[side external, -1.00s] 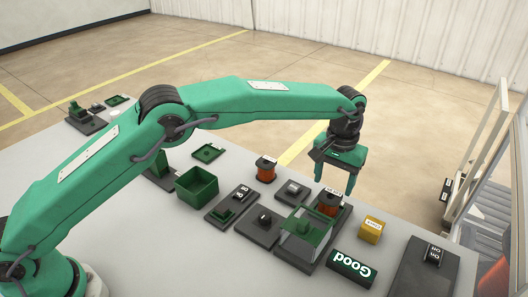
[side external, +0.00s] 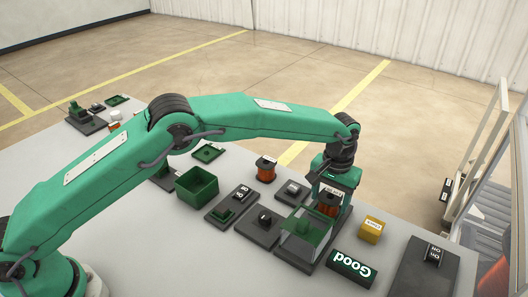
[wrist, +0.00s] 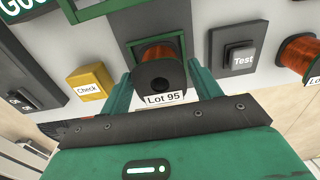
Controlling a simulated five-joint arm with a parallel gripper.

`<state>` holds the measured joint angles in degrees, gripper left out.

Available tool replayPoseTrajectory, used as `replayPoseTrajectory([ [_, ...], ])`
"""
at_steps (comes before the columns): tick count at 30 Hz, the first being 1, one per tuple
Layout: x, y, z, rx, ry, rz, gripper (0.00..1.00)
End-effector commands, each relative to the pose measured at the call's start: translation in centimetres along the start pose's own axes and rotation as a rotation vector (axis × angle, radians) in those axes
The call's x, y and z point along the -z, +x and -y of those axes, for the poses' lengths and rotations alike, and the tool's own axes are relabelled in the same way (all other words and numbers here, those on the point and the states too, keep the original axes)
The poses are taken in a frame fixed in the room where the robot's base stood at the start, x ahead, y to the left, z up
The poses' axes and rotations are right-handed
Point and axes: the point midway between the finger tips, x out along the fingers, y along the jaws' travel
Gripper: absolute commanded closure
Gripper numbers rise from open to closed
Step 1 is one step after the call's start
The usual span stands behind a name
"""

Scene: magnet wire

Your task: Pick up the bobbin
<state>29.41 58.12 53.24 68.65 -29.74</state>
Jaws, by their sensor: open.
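A bobbin of copper-orange wire with dark flanges (side external: 327,209) stands on a dark plate beside a clear green-tinted box. Its tag reads "Lot 95" in the wrist view, where the bobbin (wrist: 161,76) sits between my fingers. My gripper (side external: 331,203) is lowered over this bobbin, with one green finger on each side. It is open, and I see no clear contact in the wrist view (wrist: 162,90). A second tagged copper bobbin (side external: 266,171) stands farther back on the table and shows at the right of the wrist view (wrist: 298,54).
A yellow "Check" block (side external: 371,230) and a green "Good" block (side external: 351,268) stand to the right. The "Test" button (wrist: 240,58) is close beside the bobbin. The clear box (side external: 303,237) is just in front. An open green bin (side external: 197,186) stands left.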

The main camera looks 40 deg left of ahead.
Motion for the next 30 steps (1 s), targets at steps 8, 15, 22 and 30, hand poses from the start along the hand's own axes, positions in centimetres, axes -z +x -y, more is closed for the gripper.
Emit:
replayPoseTrajectory([
  [8,0.01,-0.02,0.00,0.000,0.000,0.000,0.37],
  [15,0.01,-0.03,0.00,0.000,0.000,0.000,0.57],
  [22,0.05,-0.15,-0.02,-0.001,0.000,-0.002,0.88],
  [30,0.06,-0.43,-0.03,-0.001,0.000,-0.002,0.88],
])
